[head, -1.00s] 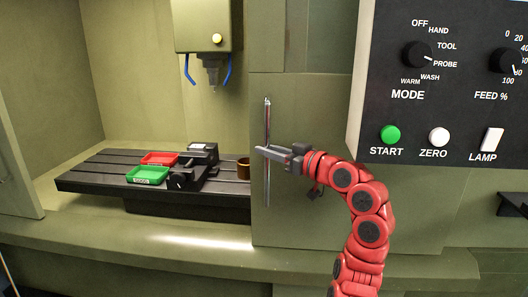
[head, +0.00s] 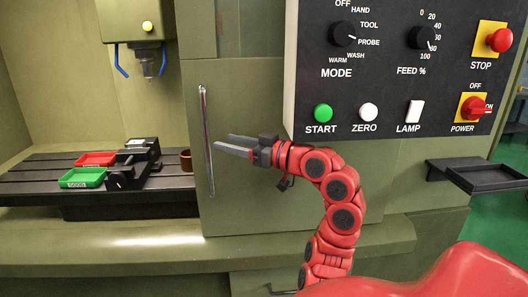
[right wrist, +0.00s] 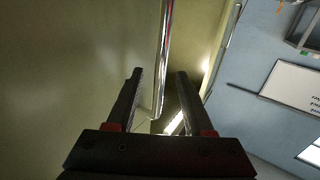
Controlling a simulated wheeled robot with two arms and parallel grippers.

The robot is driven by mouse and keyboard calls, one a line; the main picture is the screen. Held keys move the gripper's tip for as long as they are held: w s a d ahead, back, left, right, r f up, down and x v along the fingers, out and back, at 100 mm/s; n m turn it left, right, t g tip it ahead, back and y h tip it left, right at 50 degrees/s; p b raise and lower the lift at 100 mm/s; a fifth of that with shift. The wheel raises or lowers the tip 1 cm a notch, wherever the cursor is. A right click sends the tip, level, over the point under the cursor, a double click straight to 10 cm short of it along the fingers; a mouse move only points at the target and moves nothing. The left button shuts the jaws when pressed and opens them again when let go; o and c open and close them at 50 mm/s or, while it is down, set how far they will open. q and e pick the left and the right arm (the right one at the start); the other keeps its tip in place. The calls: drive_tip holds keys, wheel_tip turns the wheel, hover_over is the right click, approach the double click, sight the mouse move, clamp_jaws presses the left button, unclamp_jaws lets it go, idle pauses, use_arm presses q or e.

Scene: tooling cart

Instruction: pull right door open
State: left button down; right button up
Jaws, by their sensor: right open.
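The right door (head: 240,200) is an olive-green panel with a vertical chrome bar handle (head: 206,150) near its left edge. The machine's opening shows to the left of that edge. My right gripper (head: 216,146) is open and empty, its fingertips just right of the handle in the head view. In the right wrist view the handle (right wrist: 164,55) appears between the two spread fingers, its lower end in sight. Whether it lies between them in depth or beyond the tips I cannot tell. My left gripper is not in view.
A black control panel (head: 385,80) with knobs and buttons juts out above and right of my right arm. A dark tray shelf (head: 485,177) sticks out at the right. Inside the opening, a slotted table (head: 30,188) bears a red tray (head: 95,159), a green tray (head: 82,178) and a vise (head: 128,170).

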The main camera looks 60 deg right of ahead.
drive_tip(key=s, duration=1)
drive_tip(key=shift+s+d, duration=0.2)
drive_tip(key=shift+d, duration=0.2)
drive_tip(key=shift+f, duration=0.1)
